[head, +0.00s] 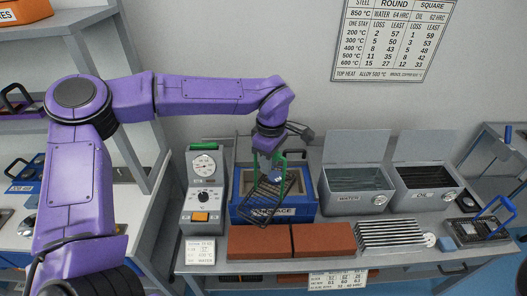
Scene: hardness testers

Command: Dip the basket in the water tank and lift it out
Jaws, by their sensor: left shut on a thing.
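My left gripper (268,147) is shut on the basket (268,200), a dark wire mesh basket with a green handle. The basket hangs tilted in front of and over the opening of the blue furnace (240,212); I cannot tell whether any of it is still inside. The water tank (358,205), a grey box marked WATER with its lid raised, stands to the right of the furnace, apart from the basket. My right gripper is not in view.
The grey oil tank (425,199), lid raised, stands right of the water tank. A dial controller (203,185) stands left of the furnace. Red-brown bricks (323,240) and a ribbed rack (390,236) line the bench front. A blue-handled basket (478,228) sits at right.

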